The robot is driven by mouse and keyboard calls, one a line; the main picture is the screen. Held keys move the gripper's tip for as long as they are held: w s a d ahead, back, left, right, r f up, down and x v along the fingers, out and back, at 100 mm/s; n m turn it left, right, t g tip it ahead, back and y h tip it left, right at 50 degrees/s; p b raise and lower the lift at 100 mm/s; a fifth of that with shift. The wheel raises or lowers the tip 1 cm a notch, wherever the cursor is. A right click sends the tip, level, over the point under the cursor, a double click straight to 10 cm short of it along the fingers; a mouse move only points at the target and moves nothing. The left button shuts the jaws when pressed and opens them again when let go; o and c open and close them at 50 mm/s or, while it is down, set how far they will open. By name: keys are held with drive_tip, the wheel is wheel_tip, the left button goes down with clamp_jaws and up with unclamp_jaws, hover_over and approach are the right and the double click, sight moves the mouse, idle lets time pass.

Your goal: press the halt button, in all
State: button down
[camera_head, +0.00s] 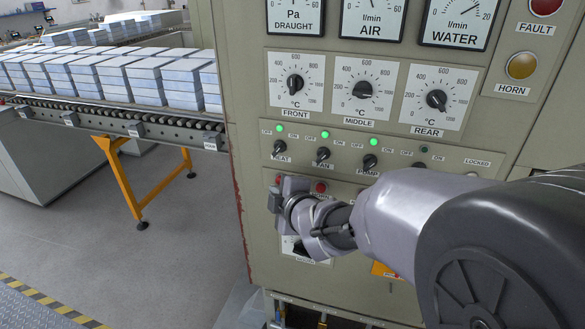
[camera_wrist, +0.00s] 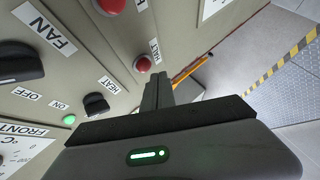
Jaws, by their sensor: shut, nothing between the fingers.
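The halt button is a red round push button (camera_wrist: 142,64) beside a label reading HALT in the wrist view. In the head view it appears as the left red button (camera_head: 278,179), just above the end of my gripper (camera_head: 276,198). My gripper's fingers (camera_wrist: 158,78) are together and empty, pointing at the panel. Their tips are very near the halt button, beside it in the wrist view; I cannot tell whether they touch it. The button's label is hidden by my gripper in the head view.
A second red button (camera_wrist: 108,5) sits close by, also seen in the head view (camera_head: 321,187). The HEAT knob (camera_head: 281,148) and FAN knob (camera_head: 322,155) are just above. A roller conveyor (camera_head: 120,122) with stacked blocks stands left. Open floor lies below it.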

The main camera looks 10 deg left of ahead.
drive_tip(key=shift+w, duration=0.15)
idle(0.7)
drive_tip(key=shift+w, duration=0.3)
drive_tip(key=shift+w, duration=0.45)
idle(0.7)
drive_tip(key=shift+s+b, duration=0.85)
drive_tip(key=shift+s, duration=0.05)
